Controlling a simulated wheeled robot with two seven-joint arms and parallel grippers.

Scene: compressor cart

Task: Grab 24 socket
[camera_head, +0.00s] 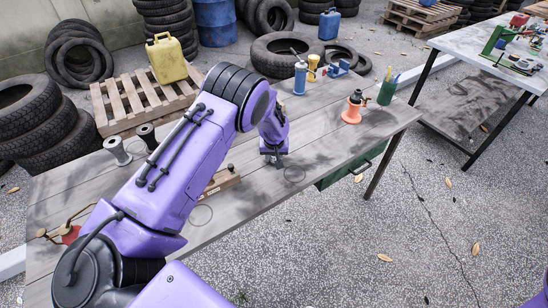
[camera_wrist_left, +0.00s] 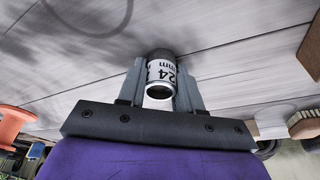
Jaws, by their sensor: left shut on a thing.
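The 24 socket (camera_wrist_left: 161,72) shows in the left wrist view as a short metal cylinder with a white band marked "24 mm" and a dark open end. My left gripper (camera_wrist_left: 160,92) is shut on it, with one finger on each side. In the head view my left gripper (camera_head: 273,158) points down over the grey wooden table (camera_head: 325,145), near its front edge. The socket cannot be made out there. I cannot tell how far it is from the tabletop. My right gripper is not in view.
A wooden block (camera_head: 221,182) lies left of the gripper, partly behind my arm. Metal spools (camera_head: 117,150) stand further left. An orange-based item (camera_head: 351,113), a green cup (camera_head: 387,93) and a blue bottle (camera_head: 300,78) stand toward the right and back. The table between is clear.

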